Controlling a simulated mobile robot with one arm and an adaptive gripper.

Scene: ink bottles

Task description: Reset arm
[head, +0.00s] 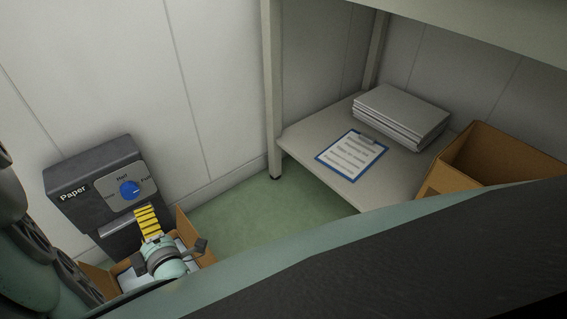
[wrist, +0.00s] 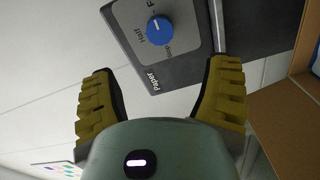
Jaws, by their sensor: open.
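My gripper (head: 147,214) is at the lower left of the head view, in front of the dark box labelled "Paper" (head: 95,170). In the wrist view my gripper (wrist: 160,88) shows two yellow ridged fingers spread wide, with nothing between them. Beyond the fingertips is the blue dial (wrist: 159,30) on a grey plate; the dial also shows in the head view (head: 129,189). The fingers appear apart from the dial.
An open cardboard box (head: 184,226) sits below the paper unit, partly hidden by my arm. At right, a low shelf (head: 309,148) bears a clipboard (head: 351,155), a stack of paper (head: 401,116) and another cardboard box (head: 505,155). Green floor (head: 262,208) lies between.

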